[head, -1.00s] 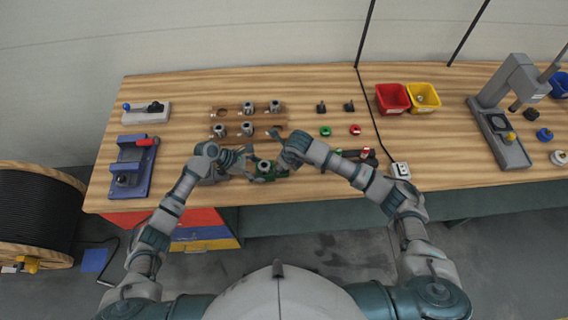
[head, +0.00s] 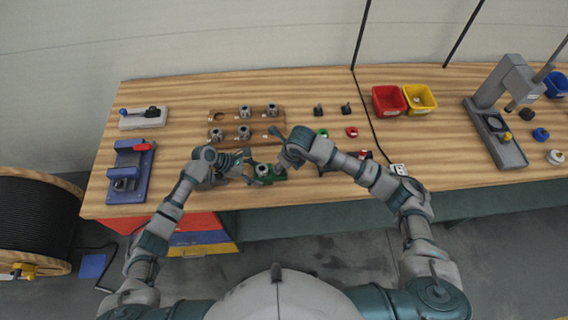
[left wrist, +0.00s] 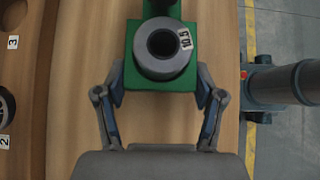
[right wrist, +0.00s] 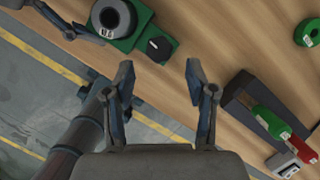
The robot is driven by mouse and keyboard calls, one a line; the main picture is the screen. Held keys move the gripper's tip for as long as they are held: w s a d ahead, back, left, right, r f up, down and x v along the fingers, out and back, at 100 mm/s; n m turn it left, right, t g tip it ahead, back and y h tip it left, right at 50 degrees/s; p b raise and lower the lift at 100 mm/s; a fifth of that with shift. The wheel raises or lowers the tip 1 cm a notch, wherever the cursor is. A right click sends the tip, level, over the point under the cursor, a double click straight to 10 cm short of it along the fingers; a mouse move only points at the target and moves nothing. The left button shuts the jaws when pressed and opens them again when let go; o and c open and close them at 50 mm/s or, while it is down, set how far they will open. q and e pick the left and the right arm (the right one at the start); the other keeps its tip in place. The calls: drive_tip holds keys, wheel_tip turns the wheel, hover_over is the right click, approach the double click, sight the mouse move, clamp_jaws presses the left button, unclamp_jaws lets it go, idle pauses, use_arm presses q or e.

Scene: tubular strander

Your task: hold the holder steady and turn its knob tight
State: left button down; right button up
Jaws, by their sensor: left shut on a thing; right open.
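The holder is a green block (left wrist: 128,45) with a grey ring (left wrist: 160,50) marked 10.5 in it; in the head view the holder (head: 266,173) sits near the bench's front edge. My left gripper (left wrist: 160,80) is shut on the block, one finger on each side. In the right wrist view the holder (right wrist: 137,40) is at the top left, with its black knob (right wrist: 159,48) showing a white line. In the head view my right gripper (head: 279,147) is beside the holder.
A dark rack (right wrist: 240,98) with green and red handled pieces lies right of my right gripper. A wooden block (head: 230,115) with several grey rings stands behind the holder. Red (head: 389,100) and yellow (head: 420,98) bins stand at the back.

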use_arm(q)
drive_tip(key=shift+c, duration=0.2)
unclamp_jaws()
drive_tip(key=v, duration=1.2)
drive_tip(key=shift+w, duration=0.15)
